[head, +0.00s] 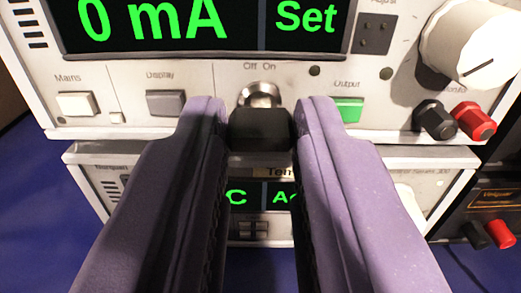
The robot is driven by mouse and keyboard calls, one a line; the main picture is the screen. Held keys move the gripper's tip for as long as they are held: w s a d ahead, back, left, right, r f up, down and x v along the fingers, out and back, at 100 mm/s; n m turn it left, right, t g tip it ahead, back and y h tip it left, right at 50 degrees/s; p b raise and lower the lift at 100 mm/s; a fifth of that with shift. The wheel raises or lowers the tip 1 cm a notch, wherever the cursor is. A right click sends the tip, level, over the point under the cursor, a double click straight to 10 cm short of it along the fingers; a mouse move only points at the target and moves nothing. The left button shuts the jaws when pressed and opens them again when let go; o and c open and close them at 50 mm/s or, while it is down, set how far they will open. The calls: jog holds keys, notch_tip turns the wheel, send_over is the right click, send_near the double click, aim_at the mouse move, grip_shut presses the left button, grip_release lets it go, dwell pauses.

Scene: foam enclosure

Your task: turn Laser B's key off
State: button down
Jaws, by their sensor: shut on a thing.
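My gripper (261,120) has two purple fingers reaching up from the bottom of the head view. It is shut on a black key (261,131), with one finger at each side of its head. The key sits in a round metal key switch (259,95) under the small "Off On" label. The switch is on the front panel of a pale instrument (210,115). Its display (200,22) reads "0 mA" and "Set" in green. No laser name shows on the visible part. The key's exact angle is hard to tell.
A "Mains" button (76,104), a grey "Display" button (165,104) and a green "Output" button (348,110) flank the switch. A large white knob (470,45) and black and red sockets (473,121) are at right. A second instrument (420,165) stands below, partly hidden by my fingers.

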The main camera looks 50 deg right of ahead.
jog(key=n, duration=0.4)
jog(key=shift+n, duration=0.4)
jog(key=n, duration=0.4)
jog(key=shift+n, duration=0.3)
jog(key=n+p, duration=0.1)
jog(key=n, duration=0.4)
jog(key=shift+n+p, duration=0.6)
jog(key=shift+n, duration=1.1)
jog(key=c, duration=1)
grip_release()
jog(key=shift+o, duration=0.2)
